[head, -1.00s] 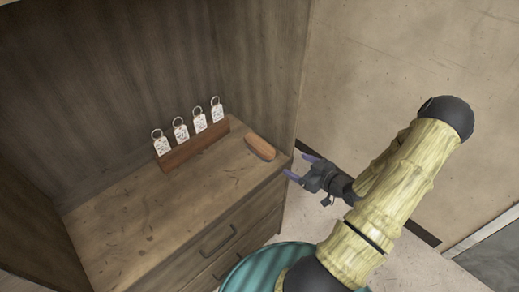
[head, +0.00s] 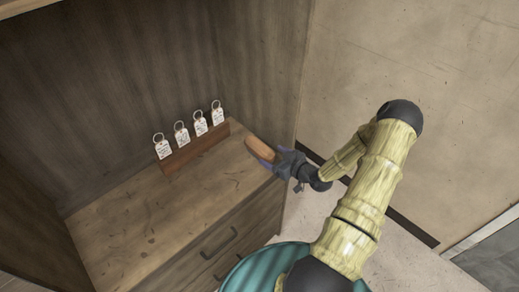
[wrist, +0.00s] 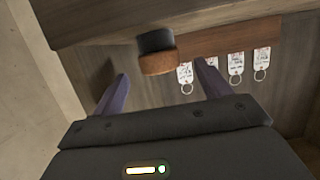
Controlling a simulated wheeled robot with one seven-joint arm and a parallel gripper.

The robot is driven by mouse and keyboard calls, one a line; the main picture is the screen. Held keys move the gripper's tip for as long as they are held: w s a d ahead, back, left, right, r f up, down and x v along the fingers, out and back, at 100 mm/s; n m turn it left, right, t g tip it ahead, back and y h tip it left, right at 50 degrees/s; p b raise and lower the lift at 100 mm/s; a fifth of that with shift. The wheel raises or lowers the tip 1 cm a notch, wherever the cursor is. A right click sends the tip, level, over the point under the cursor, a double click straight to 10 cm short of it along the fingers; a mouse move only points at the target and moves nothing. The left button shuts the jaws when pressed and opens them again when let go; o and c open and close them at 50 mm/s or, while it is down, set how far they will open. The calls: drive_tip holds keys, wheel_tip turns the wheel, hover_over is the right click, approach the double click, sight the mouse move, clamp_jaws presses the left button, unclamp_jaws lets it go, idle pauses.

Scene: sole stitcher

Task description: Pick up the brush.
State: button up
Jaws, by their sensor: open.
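The brush (head: 260,149) lies on the cabinet top near its right end. It has a brown wooden back, and the wrist view shows this brown part (wrist: 158,64) with a dark part (wrist: 156,41) against it. My gripper (head: 271,158) is at the brush's near end in the head view, reaching in from the right. In the wrist view my gripper (wrist: 161,68) is open, with one purple finger to each side of the brush and gaps between. The brush sits around the fingertip line and a little beyond. I cannot tell whether a finger touches it.
A wooden rack (head: 196,149) with several white key tags stands behind the brush, to its left. The cabinet's right side wall (head: 275,70) rises close to the brush. The cabinet top (head: 150,208) is clear at front left. Drawers (head: 215,250) are below.

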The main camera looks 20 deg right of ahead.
sight(266, 152)
drive_tip(key=shift+w+a+f, duration=0.1)
drive_tip(key=shift+w, duration=0.15)
drive_tip(key=shift+w, duration=0.1)
drive_tip(key=p+x, duration=0.1)
drive_tip(key=x, duration=0.4)
drive_tip(key=shift+w+a, duration=0.1)
drive_tip(key=shift+a, duration=0.05)
drive_tip(key=shift+c, duration=0.5)
drive_tip(key=shift+r, duration=0.2)
drive_tip(key=c, duration=1)
